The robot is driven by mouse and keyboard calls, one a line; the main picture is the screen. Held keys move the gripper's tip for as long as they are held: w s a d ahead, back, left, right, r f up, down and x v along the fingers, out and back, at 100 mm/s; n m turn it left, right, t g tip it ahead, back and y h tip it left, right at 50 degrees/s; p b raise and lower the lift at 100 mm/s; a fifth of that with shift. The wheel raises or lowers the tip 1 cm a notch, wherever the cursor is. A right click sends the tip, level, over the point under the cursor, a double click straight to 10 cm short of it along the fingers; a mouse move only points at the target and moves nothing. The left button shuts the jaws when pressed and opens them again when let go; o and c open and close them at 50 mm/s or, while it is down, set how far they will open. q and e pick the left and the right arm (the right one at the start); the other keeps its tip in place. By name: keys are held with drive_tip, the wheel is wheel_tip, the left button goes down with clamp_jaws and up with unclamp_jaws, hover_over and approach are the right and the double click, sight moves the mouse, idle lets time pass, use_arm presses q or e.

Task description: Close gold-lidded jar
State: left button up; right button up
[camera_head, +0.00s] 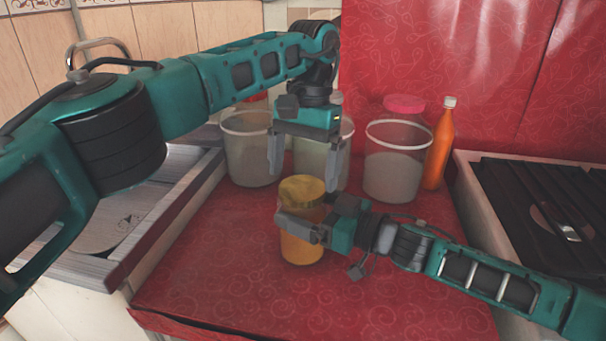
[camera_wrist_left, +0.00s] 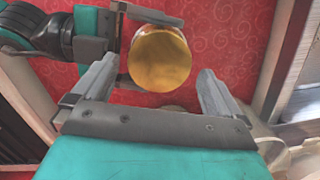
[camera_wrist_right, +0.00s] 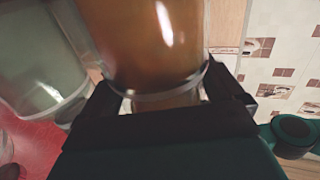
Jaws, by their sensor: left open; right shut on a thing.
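The jar (camera_head: 301,250) stands on the red counter with orange-yellow contents, and its gold lid (camera_head: 302,189) sits on its top. In the left wrist view the lid (camera_wrist_left: 159,59) shows as a round gold disc beyond the fingertips. My left gripper (camera_head: 305,172) is open, pointing down just above the lid, with nothing between its fingers. My right gripper (camera_head: 302,222) is shut on the jar's body, coming from the right. In the right wrist view the jar (camera_wrist_right: 150,40) fills the space between the fingers. Whether the lid is tight cannot be told.
Clear tubs (camera_head: 250,155) and (camera_head: 393,170) stand behind the jar, with an orange bottle (camera_head: 438,150) at right. A sink (camera_head: 125,215) is at left and a stove (camera_head: 545,210) at right. The front of the red counter (camera_head: 220,285) is clear.

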use_arm(q)
wheel_tip(320, 180, up, 2)
drive_tip(key=shift+r, duration=0.25)
